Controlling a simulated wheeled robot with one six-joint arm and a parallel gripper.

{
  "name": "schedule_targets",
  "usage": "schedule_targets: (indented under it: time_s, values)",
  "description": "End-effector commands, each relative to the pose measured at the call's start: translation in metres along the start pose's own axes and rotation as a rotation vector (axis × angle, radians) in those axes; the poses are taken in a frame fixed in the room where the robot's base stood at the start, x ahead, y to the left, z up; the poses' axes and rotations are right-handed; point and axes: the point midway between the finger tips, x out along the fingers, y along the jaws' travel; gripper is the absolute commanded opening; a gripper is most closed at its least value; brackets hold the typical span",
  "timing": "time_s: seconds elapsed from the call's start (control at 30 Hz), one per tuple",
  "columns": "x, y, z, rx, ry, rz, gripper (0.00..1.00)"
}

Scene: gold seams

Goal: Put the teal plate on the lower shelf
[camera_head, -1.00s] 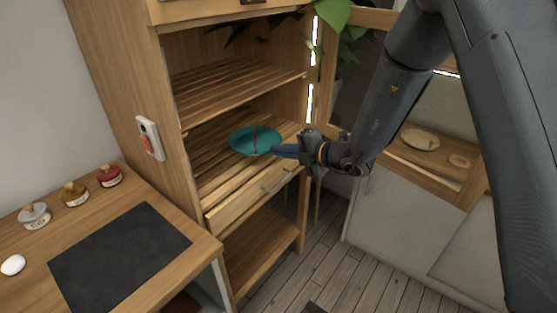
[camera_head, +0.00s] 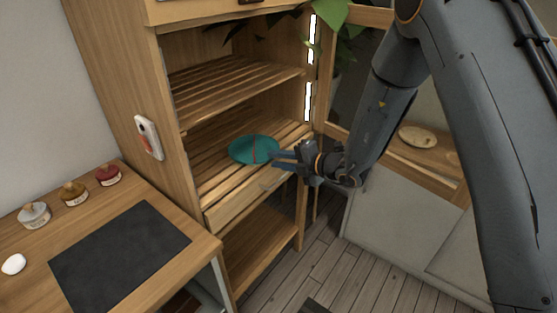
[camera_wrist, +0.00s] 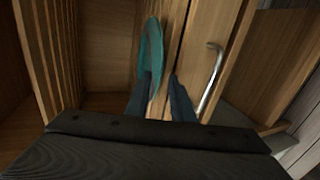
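The teal plate (camera_head: 250,148), with a gold-brown seam across it, lies about flat on the lower slatted shelf (camera_head: 214,184), above the drawer. My gripper (camera_head: 275,159) is at the plate's right edge, with its two fingers apart. In the wrist view, the plate (camera_wrist: 151,45) shows nearly edge-on. Its near rim is close to the left finger of my open gripper (camera_wrist: 159,78). I cannot tell whether a finger still touches the rim.
An upper slatted shelf (camera_head: 225,88) is above the plate. The drawer front with its metal handle (camera_wrist: 211,80) is below. Leaves (camera_head: 335,14) hang at the top right. A wooden desk with several lidded jars and a dark mat (camera_head: 120,255) stands at left.

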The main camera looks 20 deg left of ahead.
Motion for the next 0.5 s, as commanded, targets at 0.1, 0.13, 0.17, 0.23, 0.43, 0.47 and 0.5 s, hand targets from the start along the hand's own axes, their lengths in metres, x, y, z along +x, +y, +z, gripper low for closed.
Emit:
schedule_targets:
  time_s: [0.1, 0.13, 0.17, 0.23, 0.43, 0.47, 0.5]
  values:
    - [0.0, 0.0, 0.0, 0.0, 0.0, 0.0, 0.22]
    - [0.0, 0.001, 0.0, 0.0, 0.0, 0.0, 0.22]
    - [-0.001, 0.002, 0.0, 0.0, 0.0, 0.0, 0.22]
    - [-0.005, 0.002, 0.001, 0.001, -0.001, 0.0, 0.22]
    - [-0.036, 0.001, 0.002, 0.001, -0.004, -0.001, 0.22]
    - [-0.043, 0.001, 0.002, 0.0, -0.004, 0.0, 0.22]
    - [-0.051, 0.001, 0.002, 0.0, -0.004, 0.0, 0.22]
